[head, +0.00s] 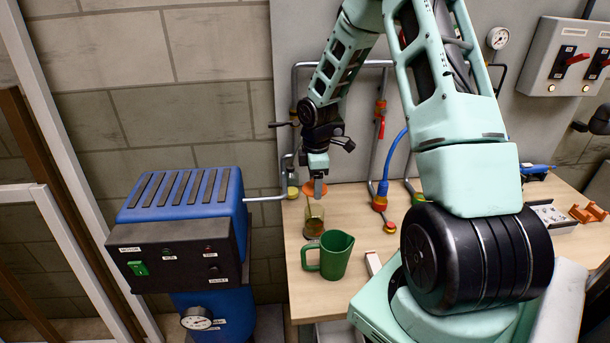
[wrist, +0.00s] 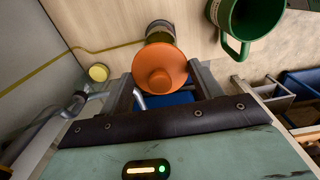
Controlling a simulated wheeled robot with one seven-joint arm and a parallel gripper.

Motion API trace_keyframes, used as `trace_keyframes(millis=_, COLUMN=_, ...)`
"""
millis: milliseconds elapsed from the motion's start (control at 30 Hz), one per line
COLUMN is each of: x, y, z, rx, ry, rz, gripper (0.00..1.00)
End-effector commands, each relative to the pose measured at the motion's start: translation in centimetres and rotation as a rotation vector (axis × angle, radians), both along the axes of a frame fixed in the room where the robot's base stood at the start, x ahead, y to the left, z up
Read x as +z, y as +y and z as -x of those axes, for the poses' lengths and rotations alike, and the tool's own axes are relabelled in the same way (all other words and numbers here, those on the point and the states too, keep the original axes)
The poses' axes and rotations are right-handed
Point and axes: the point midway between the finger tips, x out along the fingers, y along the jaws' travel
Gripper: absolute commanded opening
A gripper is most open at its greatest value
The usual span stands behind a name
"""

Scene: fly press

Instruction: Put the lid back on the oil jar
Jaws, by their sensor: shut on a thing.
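The orange lid (head: 309,188) is held in my gripper (head: 318,187), above the table. In the wrist view the round lid (wrist: 160,70) sits between the two fingers of my gripper (wrist: 160,82). The oil jar (head: 314,220) is a small clear jar with brownish contents, upright on the table below the lid and apart from it in the head view. In the wrist view the jar (wrist: 159,29) shows just beyond the lid, which hides part of it.
A green jug (head: 336,256) stands on the wooden table (head: 300,285) close in front of the jar. Pipes with red valve handles (head: 381,125) rise behind the table. A blue machine (head: 190,225) stands to the left. Some bare table lies right of the jar.

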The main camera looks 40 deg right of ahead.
Motion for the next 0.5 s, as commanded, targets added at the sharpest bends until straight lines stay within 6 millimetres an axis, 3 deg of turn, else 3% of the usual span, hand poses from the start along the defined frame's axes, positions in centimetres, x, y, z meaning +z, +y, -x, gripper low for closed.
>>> trace_keyframes(millis=500, x=-3.6, y=0.0, z=0.0, rx=-0.001, ry=0.001, rz=0.001, gripper=0.43)
